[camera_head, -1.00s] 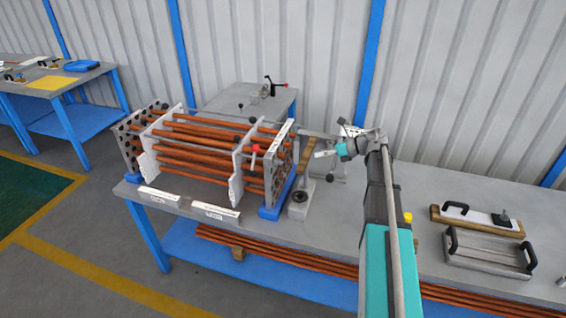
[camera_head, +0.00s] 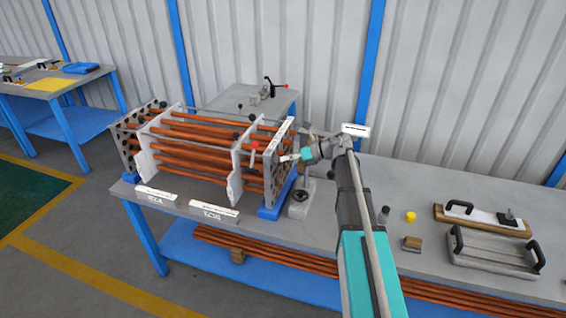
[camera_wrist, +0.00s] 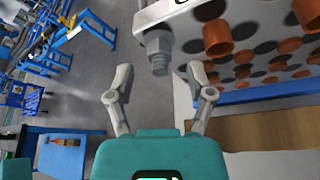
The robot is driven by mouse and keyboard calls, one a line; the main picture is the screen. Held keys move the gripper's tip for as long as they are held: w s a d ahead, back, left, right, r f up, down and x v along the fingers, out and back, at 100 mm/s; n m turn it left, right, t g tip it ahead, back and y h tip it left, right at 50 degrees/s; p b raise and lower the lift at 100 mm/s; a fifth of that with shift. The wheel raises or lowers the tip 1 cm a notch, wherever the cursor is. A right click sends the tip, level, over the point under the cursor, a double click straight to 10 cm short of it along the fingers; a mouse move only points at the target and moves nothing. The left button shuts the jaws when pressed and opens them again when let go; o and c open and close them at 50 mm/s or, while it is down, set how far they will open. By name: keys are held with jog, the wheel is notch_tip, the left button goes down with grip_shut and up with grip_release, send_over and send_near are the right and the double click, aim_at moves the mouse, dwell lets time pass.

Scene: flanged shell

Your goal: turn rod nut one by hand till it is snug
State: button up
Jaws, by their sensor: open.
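My gripper (camera_wrist: 160,83) is open in the wrist view, its two fingers spread apart. A rod nut (camera_wrist: 158,44) on a threaded rod end sticks out from the corner of the end plate (camera_wrist: 245,20), ahead of and between the fingers, not touched by them. I cannot tell whether this is rod nut one. In the head view my gripper (camera_head: 292,157) is beside the right end plate of the tube bundle (camera_head: 195,150). The nut cannot be made out there.
Copper tube ends (camera_wrist: 217,38) protrude from the plate's holes. The bundle rests on blue supports (camera_head: 272,212) on the grey bench (camera_head: 385,262). A small clamp stand (camera_head: 300,197) stands close below my gripper. A handled tray (camera_head: 492,254) lies to the right.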

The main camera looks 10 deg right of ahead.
jog(key=shift+x, duration=0.8)
jog(key=shift+c, duration=0.2)
grip_shut()
